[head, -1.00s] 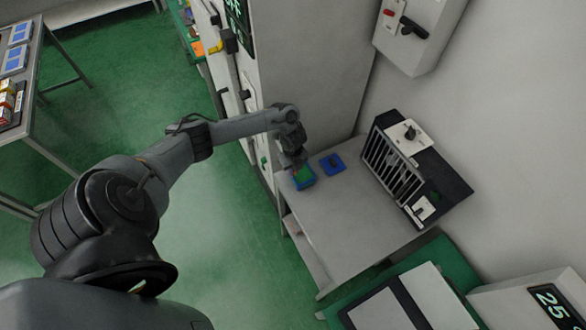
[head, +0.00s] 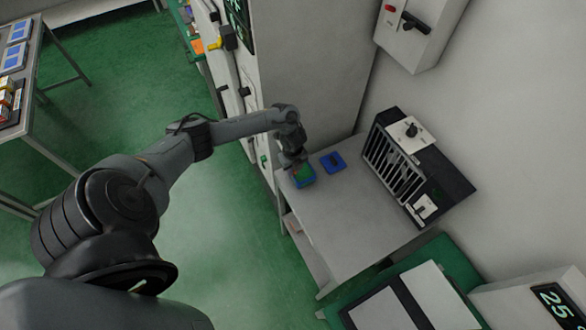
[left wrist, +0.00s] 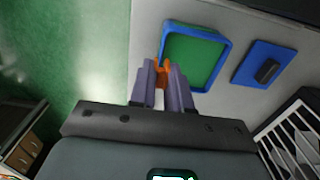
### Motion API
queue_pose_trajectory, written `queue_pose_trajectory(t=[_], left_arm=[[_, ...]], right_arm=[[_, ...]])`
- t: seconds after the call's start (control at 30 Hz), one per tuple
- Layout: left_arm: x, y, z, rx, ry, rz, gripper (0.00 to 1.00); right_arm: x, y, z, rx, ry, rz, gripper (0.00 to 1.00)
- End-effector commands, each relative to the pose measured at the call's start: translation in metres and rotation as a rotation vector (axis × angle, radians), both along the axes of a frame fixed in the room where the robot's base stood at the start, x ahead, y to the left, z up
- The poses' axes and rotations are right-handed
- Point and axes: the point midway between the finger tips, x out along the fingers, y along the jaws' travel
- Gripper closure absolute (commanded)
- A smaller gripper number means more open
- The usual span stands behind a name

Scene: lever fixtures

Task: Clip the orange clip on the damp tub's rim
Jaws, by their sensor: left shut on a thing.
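The damp tub is a small open box with a blue rim (left wrist: 226,50) and a green inside. In the head view the left gripper (head: 293,164) hangs over the tub and hides the clip.
A blue lid-like plate (head: 333,162) with a dark handle lies right of the tub. A dark slatted rack (head: 391,172) stands against the wall behind. A tall grey cabinet (head: 305,75) rises close to the arm. The table's front part (head: 350,235) is clear.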

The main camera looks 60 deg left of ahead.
Motion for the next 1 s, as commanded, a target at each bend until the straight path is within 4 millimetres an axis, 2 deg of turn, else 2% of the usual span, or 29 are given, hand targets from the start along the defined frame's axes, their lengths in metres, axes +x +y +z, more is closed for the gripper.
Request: queue_pose_trajectory(t=[0.57, 1.0], left_arm=[[0.000, 0.000, -0.014, 0.000, 0.000, 0.000, 1.00], [0.000, 0.000, -0.015, 0.000, 0.000, 0.000, 1.00]], right_arm=[[0.000, -0.002, -0.012, -0.008, 0.001, 0.005, 0.00], [0.000, 0.000, -0.012, 0.001, 0.001, -0.001, 0.00]])
